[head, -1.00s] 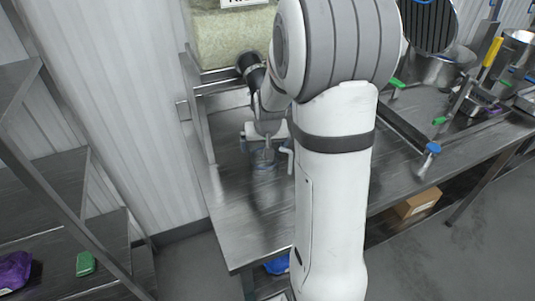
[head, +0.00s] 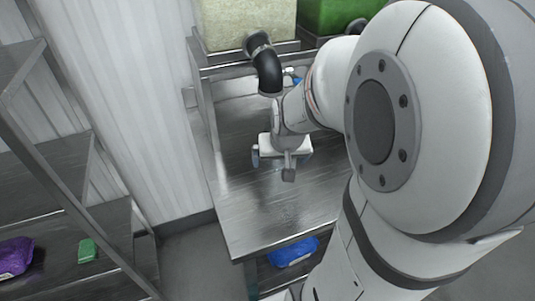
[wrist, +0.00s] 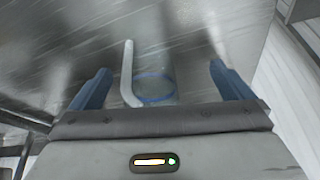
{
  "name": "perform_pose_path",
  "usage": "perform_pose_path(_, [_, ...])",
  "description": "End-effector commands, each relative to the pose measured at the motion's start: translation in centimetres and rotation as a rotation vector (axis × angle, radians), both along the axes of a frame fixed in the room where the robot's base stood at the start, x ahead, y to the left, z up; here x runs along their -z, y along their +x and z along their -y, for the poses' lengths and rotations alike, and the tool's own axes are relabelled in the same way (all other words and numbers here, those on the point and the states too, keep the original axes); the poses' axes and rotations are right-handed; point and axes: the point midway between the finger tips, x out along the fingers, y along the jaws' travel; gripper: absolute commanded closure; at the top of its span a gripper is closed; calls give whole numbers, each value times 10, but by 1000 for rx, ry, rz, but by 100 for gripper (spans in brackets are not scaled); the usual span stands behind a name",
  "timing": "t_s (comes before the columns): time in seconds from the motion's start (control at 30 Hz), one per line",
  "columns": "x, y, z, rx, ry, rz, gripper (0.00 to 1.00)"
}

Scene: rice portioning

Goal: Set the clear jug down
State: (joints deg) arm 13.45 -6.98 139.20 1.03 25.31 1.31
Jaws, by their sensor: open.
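The clear jug (wrist: 150,88) shows in the wrist view as a see-through form with a thin blue ring and a pale, bent handle on its left side. It appears to be on the steel table (head: 262,226). My gripper (wrist: 160,72) has its two blue fingers spread wide, one on each side of the jug, with a gap to each. In the head view my gripper (head: 272,166) is over the table and points down. I cannot make out the jug clearly there.
A beige block-like container (head: 245,25) and a green one (head: 340,14) stand at the back. A shelf rack with a purple bag (head: 15,257) and a green item (head: 88,250) is at the left. A blue bag (head: 292,252) lies under the table. The table's front is clear.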

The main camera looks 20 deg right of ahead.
Motion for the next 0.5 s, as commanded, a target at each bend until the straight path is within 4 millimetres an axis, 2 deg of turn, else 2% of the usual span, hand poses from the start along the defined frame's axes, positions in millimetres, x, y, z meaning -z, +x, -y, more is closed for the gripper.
perform_pose_path(0.17, [-13,-13,-15,-39,0,-13,0])
perform_pose_path(0.27, [-30,-35,-36,-97,0,-35,0])
perform_pose_path(0.4, [-50,-75,-63,-187,-2,-82,0])
perform_pose_path(0.5, [-59,-98,-74,-234,-5,-109,0])
